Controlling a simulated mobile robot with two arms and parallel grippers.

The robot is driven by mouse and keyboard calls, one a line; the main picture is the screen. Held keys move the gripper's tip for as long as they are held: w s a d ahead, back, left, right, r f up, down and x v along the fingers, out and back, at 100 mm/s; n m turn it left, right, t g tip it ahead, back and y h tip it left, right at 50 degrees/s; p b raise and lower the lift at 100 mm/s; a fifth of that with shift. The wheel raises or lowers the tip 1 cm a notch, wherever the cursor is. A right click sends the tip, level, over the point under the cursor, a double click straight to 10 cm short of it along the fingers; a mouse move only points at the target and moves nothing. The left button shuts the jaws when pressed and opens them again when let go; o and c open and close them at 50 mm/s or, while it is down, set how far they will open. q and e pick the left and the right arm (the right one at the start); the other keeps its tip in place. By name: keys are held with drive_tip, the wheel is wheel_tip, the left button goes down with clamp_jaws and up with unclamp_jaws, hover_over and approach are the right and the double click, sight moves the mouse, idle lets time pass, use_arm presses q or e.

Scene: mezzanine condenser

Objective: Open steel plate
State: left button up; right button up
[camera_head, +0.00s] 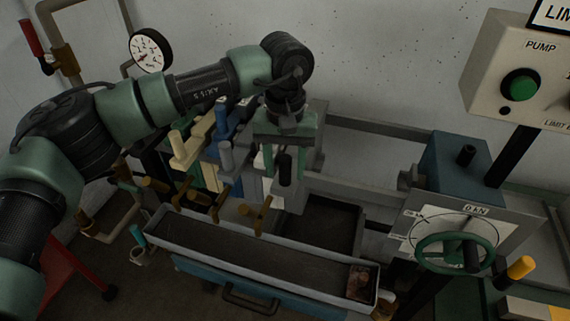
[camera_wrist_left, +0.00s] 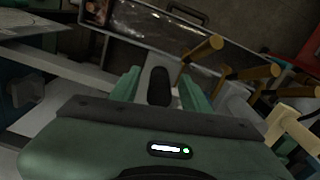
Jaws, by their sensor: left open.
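A light grey steel plate with a black upright handle (camera_head: 286,170) stands in the row of plates at the middle of the head view. My left gripper (camera_head: 284,160) is above it, pointing down and open, with its green fingers on either side of the black handle. In the left wrist view the grey plate (camera_wrist_left: 158,62) and its dark handle lie between the two fingers (camera_wrist_left: 158,88). I cannot tell whether the fingers touch the handle. My right gripper is not in view.
Cream (camera_head: 209,140) and blue (camera_head: 236,125) plates with handles stand left of the gripper. A long tray (camera_head: 230,262) lies in front. A green handwheel (camera_head: 455,252) and a pump control box (camera_head: 520,75) are at right. A gauge (camera_head: 150,50) is at upper left.

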use_arm(q)
drive_tip(key=shift+w+f, duration=0.2)
drive_tip(key=shift+f, duration=0.25)
drive_tip(key=shift+w+f, duration=0.15)
drive_tip(key=shift+f, duration=0.2)
clamp_jaws()
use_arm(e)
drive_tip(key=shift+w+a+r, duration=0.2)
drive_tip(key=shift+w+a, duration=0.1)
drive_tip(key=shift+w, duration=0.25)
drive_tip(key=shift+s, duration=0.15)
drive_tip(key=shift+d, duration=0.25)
